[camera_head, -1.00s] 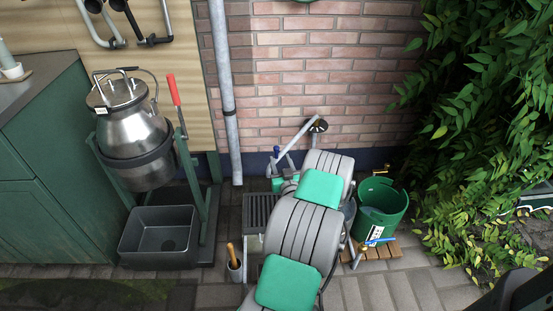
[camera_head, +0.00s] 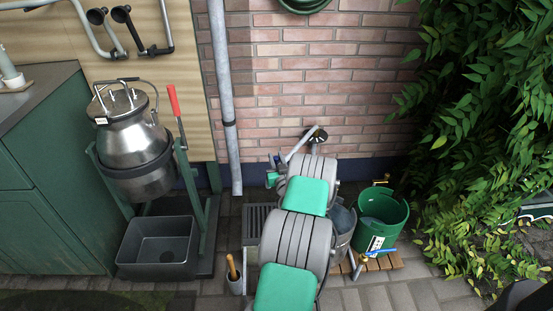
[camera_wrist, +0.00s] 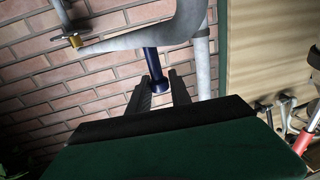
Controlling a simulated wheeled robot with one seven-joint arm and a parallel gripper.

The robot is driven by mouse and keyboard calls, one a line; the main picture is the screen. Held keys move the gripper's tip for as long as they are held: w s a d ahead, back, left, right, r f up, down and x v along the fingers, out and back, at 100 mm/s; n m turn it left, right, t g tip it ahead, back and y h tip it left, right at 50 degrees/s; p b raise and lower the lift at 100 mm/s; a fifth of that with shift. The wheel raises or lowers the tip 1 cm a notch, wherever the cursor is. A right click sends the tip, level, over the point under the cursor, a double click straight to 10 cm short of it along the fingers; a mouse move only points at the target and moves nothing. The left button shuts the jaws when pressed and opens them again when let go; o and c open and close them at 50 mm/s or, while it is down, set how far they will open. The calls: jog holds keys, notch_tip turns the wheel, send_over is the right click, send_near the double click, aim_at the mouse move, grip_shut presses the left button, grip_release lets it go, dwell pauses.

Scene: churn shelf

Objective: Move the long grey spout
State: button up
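The long grey spout (camera_head: 301,143) slants up and right in front of the brick wall, just beyond my arm. In the wrist view a thick, curved grey pipe, which looks like the spout (camera_wrist: 128,42), crosses the top of the picture. A dark blue handle (camera_wrist: 152,62) hangs below it; a blue tip (camera_head: 278,160) also shows in the head view. My gripper (camera_wrist: 160,78) has its two dark fingers apart, with the handle's round end between them. Whether they touch it I cannot tell.
A steel can (camera_head: 134,147) hangs in a green frame over a grey basin (camera_head: 157,247) at left. A vertical downpipe (camera_head: 230,130) runs left of the spout. A green bucket (camera_head: 392,241) and a metal pail (camera_head: 343,228) stand at right, close to my arm.

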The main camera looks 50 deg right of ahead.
grip_shut()
dwell(1.0)
